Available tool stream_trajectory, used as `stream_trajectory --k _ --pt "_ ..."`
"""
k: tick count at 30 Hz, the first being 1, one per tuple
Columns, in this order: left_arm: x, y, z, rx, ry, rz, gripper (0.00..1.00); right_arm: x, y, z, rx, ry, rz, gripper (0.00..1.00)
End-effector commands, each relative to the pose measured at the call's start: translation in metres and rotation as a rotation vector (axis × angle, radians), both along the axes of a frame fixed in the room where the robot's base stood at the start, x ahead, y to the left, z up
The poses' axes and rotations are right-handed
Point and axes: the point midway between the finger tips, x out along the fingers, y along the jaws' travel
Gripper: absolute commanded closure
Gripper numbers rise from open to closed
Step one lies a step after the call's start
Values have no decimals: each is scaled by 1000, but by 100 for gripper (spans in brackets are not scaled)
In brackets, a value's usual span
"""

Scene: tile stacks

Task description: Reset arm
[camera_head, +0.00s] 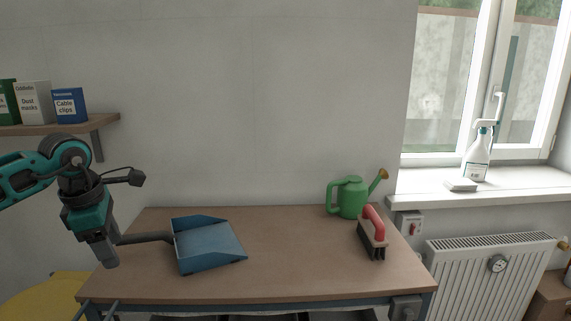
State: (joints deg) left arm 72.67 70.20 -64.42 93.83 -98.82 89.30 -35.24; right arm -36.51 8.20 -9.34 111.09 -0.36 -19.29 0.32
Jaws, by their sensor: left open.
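My left arm comes in from the left, and its left gripper (105,252) hangs pointing down over the left edge of the table (290,275). The gripper is open, and no object shows between its fingers. It is beside the dark handle end of a blue dustpan (208,245), which lies on the table; whether they touch I cannot tell. My right gripper is not in view.
A red-handled brush (372,230) and a green watering can (349,197) stand at the table's right. A shelf (60,125) with boxes is on the left wall. A spray bottle (479,155) stands on the windowsill above a radiator (490,275). The table's middle is clear.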

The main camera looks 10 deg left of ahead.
Motion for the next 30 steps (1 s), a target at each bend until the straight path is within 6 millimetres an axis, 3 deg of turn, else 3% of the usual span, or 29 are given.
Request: stream_trajectory --k 1,5,9,12,16,19,23,26,30 --pt "3 -29 -16 -73 7 -33 43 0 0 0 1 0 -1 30" --pt "6 -99 -44 -293 14 -72 43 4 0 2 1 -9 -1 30" --pt "-4 -192 -68 -627 58 -63 43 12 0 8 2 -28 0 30" --pt "-17 -258 -72 -914 119 11 43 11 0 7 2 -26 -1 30" --pt "-32 -319 -64 -1280 228 192 43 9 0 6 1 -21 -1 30" --pt "-35 -345 -57 -1542 328 399 43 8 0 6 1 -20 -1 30" --pt "-32 -352 -56 -1839 472 751 43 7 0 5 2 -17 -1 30" --pt "-27 -341 -71 -2021 587 1084 43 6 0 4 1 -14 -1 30" --pt "-32 -311 -120 -2183 736 1632 43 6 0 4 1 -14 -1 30"
